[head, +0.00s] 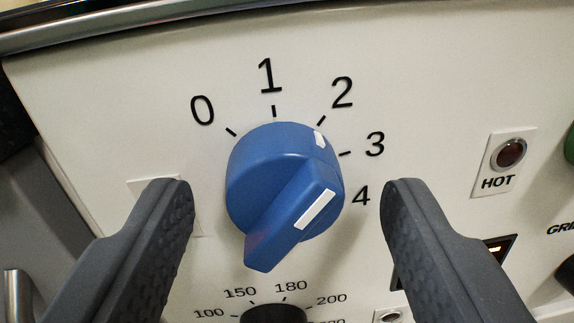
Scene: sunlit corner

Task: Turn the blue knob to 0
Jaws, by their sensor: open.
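The blue knob (270,170) sits on a white panel in the middle of the head view. Its raised grip bar slants from lower left to upper right, with a white line on it. A white mark on its rim is closest to the tick for 2, slightly toward 3. The 0 label (202,110) is at the knob's upper left; labels 1 to 4 run clockwise from it. My gripper (287,190) is open, one dark finger left of the knob and one right, both apart from it in the picture. The right finger is near the 4.
Below is a black knob (273,314) with a temperature scale, partly cut off. A metal edge (120,27) runs along the top.

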